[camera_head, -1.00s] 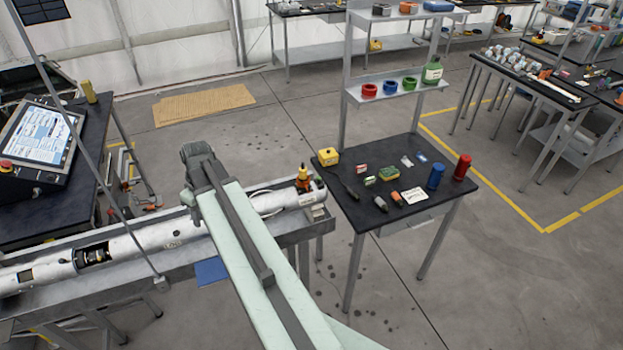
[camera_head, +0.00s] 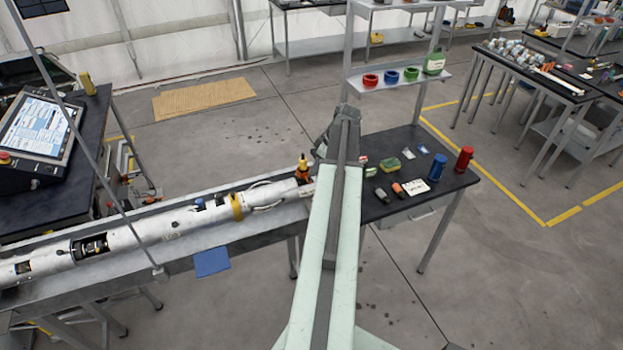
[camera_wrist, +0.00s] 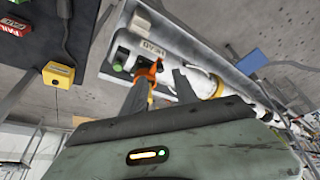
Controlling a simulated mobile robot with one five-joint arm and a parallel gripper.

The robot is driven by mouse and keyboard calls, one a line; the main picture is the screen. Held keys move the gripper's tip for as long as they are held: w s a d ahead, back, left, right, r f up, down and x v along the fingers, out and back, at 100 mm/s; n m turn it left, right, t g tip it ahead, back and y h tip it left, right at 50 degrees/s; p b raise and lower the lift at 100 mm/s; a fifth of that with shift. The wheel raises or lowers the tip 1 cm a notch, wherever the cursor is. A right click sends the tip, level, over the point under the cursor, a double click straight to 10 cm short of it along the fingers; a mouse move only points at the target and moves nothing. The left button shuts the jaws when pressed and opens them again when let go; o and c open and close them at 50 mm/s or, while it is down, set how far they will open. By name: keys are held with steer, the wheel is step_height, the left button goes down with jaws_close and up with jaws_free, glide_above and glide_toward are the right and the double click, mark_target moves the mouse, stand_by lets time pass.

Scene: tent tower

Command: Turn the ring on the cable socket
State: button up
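The long white tube (camera_head: 150,235) lies in a grey trough on the bench at left. In the head view my arm hides the gripper's fingers.
That table also bears blue and red cylinders and small items. A yellow band (camera_head: 237,206) circles the tube. A thin rod rises before the left bench.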

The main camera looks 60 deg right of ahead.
mark_target(310, 177)
steer(key=b+x, duration=0.4)
steer(key=x, duration=0.2)
steer(key=shift+r, duration=0.15)
jaws_close()
